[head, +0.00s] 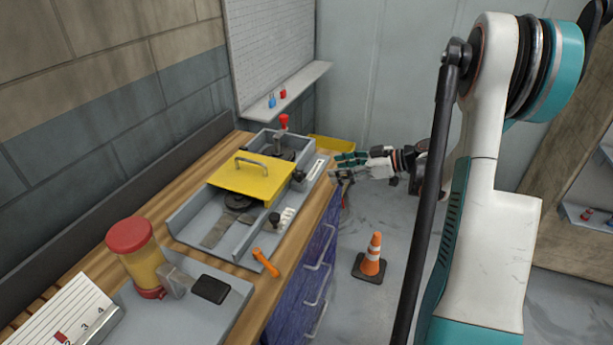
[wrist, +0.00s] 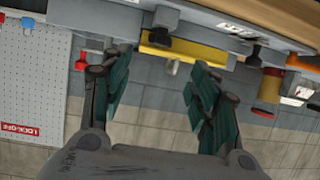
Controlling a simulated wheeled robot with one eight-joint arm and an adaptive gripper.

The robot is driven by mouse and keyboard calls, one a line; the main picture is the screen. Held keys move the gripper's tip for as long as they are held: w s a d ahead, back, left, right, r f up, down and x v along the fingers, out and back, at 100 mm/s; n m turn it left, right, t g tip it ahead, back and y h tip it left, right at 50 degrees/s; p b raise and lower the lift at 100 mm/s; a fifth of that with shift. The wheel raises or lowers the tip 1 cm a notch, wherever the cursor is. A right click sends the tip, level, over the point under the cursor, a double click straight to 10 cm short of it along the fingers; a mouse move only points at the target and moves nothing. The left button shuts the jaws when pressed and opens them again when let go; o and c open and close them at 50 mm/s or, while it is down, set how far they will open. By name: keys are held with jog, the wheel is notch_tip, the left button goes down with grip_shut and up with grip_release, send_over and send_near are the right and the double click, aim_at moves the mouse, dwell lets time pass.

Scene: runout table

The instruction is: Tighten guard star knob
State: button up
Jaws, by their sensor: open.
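A yellow guard (head: 250,180) with a grey handle lies over the grey machine tray on the workbench. A black knob (head: 298,175) sits at the guard's right side, and another black knob (head: 274,219) stands at its front corner near a white switch plate. I cannot tell which one is the star knob. My gripper (head: 339,169) is open and empty, past the bench's right edge, apart from both knobs. In the wrist view, which looks upside down, the guard (wrist: 190,53) and a dark knob (wrist: 157,38) appear beyond the open fingers (wrist: 157,68).
A red-topped yellow container (head: 133,255), a black pad (head: 211,289) and an orange-handled tool (head: 265,261) occupy the near bench. A red mushroom button (head: 284,121) stands at the back. An orange cone (head: 372,255) stands on the floor. Floor beside the bench is otherwise clear.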

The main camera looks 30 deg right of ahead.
aim_at(303, 174)
jog(key=b+x, duration=0.2)
jog(key=x, duration=0.9)
jog(key=shift+w+a+f+b, duration=0.1)
jog(key=shift+b, duration=0.2)
jog(key=c, duration=1.1)
